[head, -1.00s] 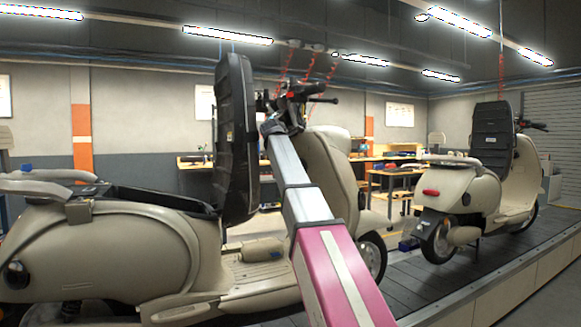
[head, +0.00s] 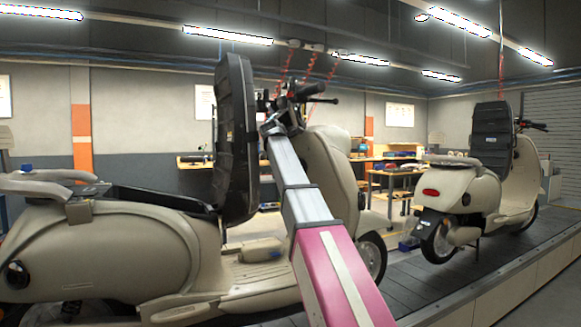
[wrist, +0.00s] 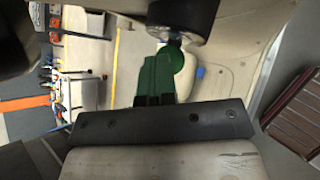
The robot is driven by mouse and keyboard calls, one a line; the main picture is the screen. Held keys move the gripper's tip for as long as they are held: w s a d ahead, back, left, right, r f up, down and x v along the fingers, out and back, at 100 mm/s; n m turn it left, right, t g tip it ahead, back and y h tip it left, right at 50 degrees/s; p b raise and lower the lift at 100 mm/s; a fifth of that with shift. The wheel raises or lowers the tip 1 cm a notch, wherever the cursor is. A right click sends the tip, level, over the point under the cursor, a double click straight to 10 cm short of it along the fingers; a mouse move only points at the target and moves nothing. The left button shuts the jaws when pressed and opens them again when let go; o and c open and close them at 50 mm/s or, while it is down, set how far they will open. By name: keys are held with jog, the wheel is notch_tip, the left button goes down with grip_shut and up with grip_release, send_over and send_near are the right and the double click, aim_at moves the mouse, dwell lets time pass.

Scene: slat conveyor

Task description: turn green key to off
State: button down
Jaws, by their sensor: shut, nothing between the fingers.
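The green key (wrist: 179,62) has a rounded head and sits below a dark cylindrical lock housing (wrist: 182,14) in the wrist view. My gripper (wrist: 156,60) has two dark green fingers, shut together. They lie just left of the key, close beside it; I cannot tell whether they touch it. In the head view my gripper (head: 272,122) is by the handlebar (head: 305,92) of the near cream scooter (head: 120,245). The key cannot be made out there.
The near scooter's raised black seat (head: 236,140) stands close left of my arm. Another cream scooter (head: 480,190) stands further right on the slat conveyor (head: 430,280). Workbenches (head: 395,172) are behind. A small blue part (wrist: 200,72) shows right of the key.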

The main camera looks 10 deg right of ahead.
jog(key=shift+w+a+f, duration=0.1)
jog(key=shift+f, duration=0.7)
dwell(1.2)
jog(key=r+v, duration=0.1)
jog(key=v, duration=0.8)
jog(key=shift+w+d, duration=0.2)
jog(key=shift+d, duration=0.15)
dwell(0.7)
